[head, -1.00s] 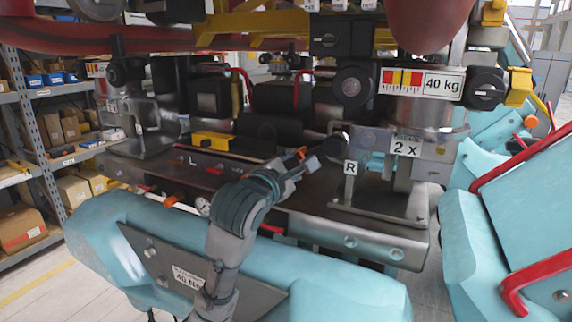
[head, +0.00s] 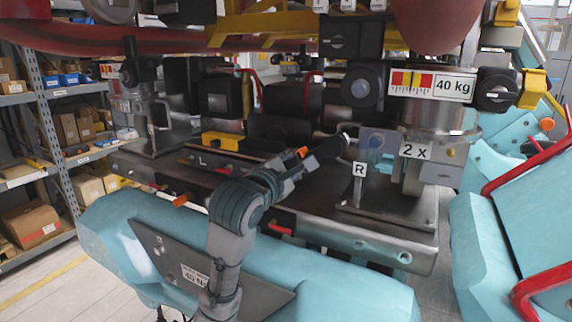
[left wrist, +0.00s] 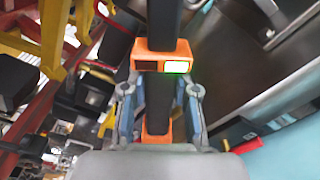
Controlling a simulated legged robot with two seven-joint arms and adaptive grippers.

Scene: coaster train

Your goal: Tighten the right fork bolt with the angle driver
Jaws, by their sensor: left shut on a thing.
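My left gripper (head: 292,168) is shut on the angle driver (head: 328,147), a black tool with orange parts. Its far end points right, close to the steel block (head: 378,141) of the right fork, beside the R label (head: 360,169). I cannot tell whether it touches. In the left wrist view, the gripper's fingers (left wrist: 160,108) stand on both sides of the driver (left wrist: 162,58). A green light shows on its orange band. The driver's head lies beyond the top edge there. I cannot make out the right fork bolt clearly. My right gripper is not in view.
A sign reading 2 X (head: 416,150) is on the right fork. The teal seat body (head: 130,225) lies below my left arm. A red bar (head: 525,160) is at right. Shelves (head: 50,130) stand at left.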

